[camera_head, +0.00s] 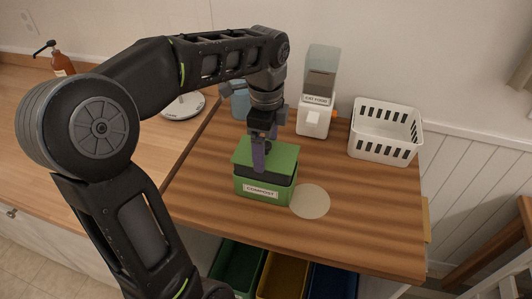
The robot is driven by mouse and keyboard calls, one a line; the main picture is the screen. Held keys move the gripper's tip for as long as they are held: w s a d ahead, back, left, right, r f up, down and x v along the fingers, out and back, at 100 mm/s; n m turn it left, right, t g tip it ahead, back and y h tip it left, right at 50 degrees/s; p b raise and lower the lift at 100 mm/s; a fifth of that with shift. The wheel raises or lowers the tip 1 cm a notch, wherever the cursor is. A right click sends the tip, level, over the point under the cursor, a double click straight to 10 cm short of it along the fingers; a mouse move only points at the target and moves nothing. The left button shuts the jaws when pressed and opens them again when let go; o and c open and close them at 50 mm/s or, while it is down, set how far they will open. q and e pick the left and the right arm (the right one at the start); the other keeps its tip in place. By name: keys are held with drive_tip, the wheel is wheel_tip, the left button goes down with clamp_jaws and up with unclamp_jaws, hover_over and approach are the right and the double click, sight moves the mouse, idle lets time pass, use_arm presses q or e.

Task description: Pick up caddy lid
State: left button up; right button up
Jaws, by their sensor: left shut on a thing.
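The green compost caddy (262,187), with a white "COMPOST" label and a dark band near its top, stands on the wooden counter. Its green lid (283,158) sits on top of it; whether a gap lies between lid and bin is hard to tell. My left gripper (259,160) reaches down from above onto the middle of the lid and is shut on it; the fingers hide the part they grip. My right gripper is not in view.
A round beige mat (310,202) lies right of the caddy. A cat food dispenser (315,115), a white slotted basket (386,133) and a blue container (240,103) stand behind. Coloured bins (283,277) sit below the front edge. The counter's right front is clear.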

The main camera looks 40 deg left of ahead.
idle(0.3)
use_arm(q)
drive_tip(key=shift+r, duration=0.55)
wheel_tip(320, 180, up, 4)
drive_tip(key=shift+r+p, duration=0.15)
drive_tip(key=shift+p, duration=0.15)
wheel_tip(320, 180, up, 3)
drive_tip(key=p, duration=0.3)
drive_tip(key=shift+r, duration=0.15)
drive_tip(key=shift+r+p, duration=0.65)
drive_tip(key=shift+p, duration=0.1)
drive_tip(key=shift+f, duration=0.1)
